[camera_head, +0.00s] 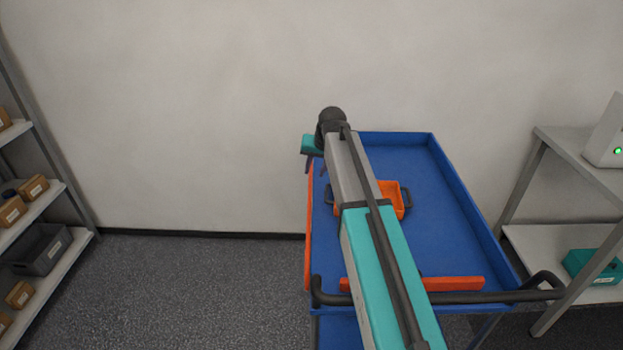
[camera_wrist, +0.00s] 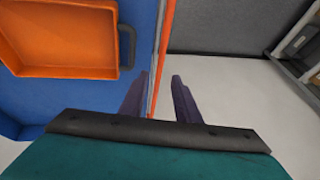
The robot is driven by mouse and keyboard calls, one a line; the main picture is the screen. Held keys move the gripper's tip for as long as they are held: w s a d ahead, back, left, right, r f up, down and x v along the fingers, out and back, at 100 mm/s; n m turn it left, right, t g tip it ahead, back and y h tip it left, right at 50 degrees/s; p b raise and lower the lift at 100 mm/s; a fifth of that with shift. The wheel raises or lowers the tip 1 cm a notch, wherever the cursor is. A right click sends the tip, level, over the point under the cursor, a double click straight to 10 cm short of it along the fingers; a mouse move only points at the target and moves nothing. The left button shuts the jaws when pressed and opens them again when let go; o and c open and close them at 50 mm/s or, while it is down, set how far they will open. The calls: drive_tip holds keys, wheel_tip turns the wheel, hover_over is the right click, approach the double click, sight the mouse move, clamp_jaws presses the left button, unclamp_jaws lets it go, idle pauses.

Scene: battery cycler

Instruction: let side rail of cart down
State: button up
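The cart (camera_head: 455,235) is a blue tray on legs, standing near the wall. Its side rail (camera_head: 309,230) is a thin orange strip along the left edge, standing up. My arm crosses over the cart and hides part of it. My gripper (camera_head: 314,167) is at the far part of the left edge, pointing down. In the wrist view, the side rail (camera_wrist: 164,45) runs between the two dark fingers of my gripper (camera_wrist: 159,75), with gaps showing on both sides. The gripper is open. I cannot tell how deep the fingers reach around the rail.
An orange bin (camera_head: 399,199) with dark handles sits on the cart. A dark push handle (camera_head: 500,296) and an orange bar (camera_head: 455,284) are at the near end. Shelves with boxes (camera_head: 45,250) stand left, a grey table (camera_head: 585,160) right. The floor left of the cart is clear.

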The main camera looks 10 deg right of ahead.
sight(311, 183)
drive_tip(key=shift+p+x, duration=0.55)
drive_tip(key=shift+x, duration=2.85)
clamp_jaws()
